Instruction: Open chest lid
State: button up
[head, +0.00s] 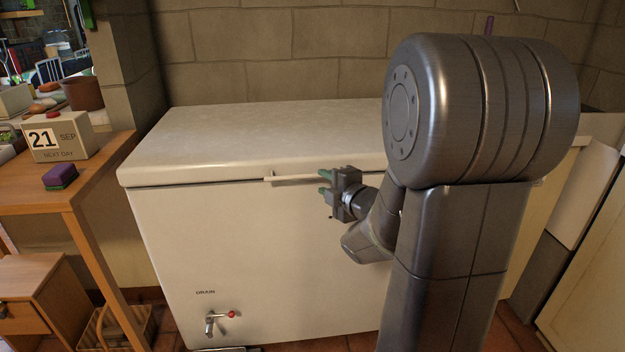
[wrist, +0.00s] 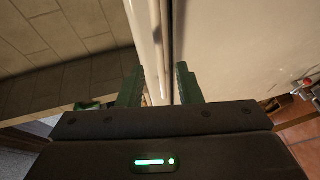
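The chest is a white chest freezer (head: 250,240) with a flat lid (head: 270,130) that lies shut on its body. A pale bar handle (head: 292,178) runs along the lid's front edge. My gripper (head: 325,181) is at the right end of this handle, with its green fingertips on either side of the bar's line. In the wrist view my gripper (wrist: 160,88) has its two fingers apart, with the pale handle bar (wrist: 157,40) and the dark lid seam running between them. Contact with the bar cannot be made out. My arm hides the freezer's right part.
A wooden table (head: 95,185) with a calendar block (head: 58,138) and a purple-green sponge (head: 60,176) stands at left. A tap with a red knob (head: 231,314) sticks out low on the freezer's front. A block wall (head: 270,60) rises behind the lid.

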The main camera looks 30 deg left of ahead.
aim_at(314, 176)
jog(key=x, duration=0.6)
jog(key=shift+w+a+b, duration=0.2)
jog(key=shift+a+b, duration=0.15)
grip_shut()
